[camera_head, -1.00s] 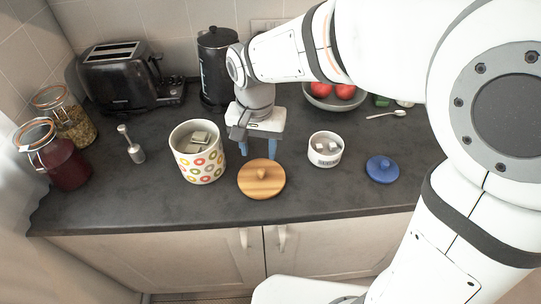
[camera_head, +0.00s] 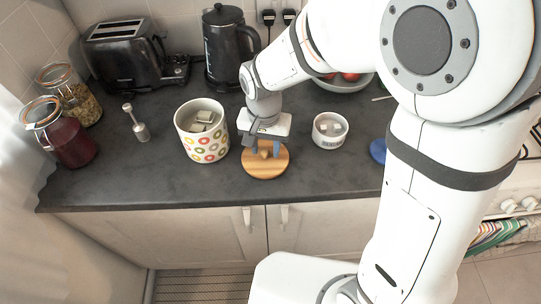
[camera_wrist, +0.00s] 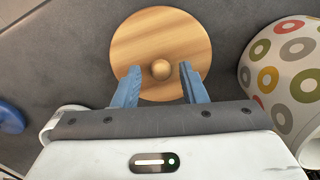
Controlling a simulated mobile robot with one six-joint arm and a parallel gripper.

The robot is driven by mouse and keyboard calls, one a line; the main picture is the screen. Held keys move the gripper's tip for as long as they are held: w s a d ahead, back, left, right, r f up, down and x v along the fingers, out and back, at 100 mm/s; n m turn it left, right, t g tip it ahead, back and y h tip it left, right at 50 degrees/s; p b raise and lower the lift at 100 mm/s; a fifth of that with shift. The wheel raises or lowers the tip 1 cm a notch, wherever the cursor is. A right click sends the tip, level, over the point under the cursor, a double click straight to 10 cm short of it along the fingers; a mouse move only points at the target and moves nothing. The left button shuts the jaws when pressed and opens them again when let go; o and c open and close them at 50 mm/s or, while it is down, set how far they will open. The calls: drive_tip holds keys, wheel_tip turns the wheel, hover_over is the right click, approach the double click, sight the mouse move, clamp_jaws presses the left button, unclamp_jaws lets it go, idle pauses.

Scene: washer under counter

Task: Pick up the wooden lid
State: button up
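The wooden lid (camera_head: 266,168) is a round, light-brown disc with a small round knob. It lies flat on the dark counter, in front of and between the patterned jar and the small white bowl. It fills the upper middle of the wrist view (camera_wrist: 128,42). My gripper (camera_head: 265,149) is over the lid, its blue fingers pointing down. In the wrist view my gripper (camera_wrist: 160,78) is open, with one finger on each side of the knob (camera_wrist: 161,69) and gaps between. I cannot tell how far the fingertips are above the lid.
The patterned jar (camera_head: 207,146) stands close left of the lid, open, with pale blocks inside. A white bowl (camera_head: 330,141) with cubes stands to the right. A blue lid (camera_head: 378,151) lies farther right, partly hidden by my arm. The counter's front edge is close below.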

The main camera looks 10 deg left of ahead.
clamp_jaws()
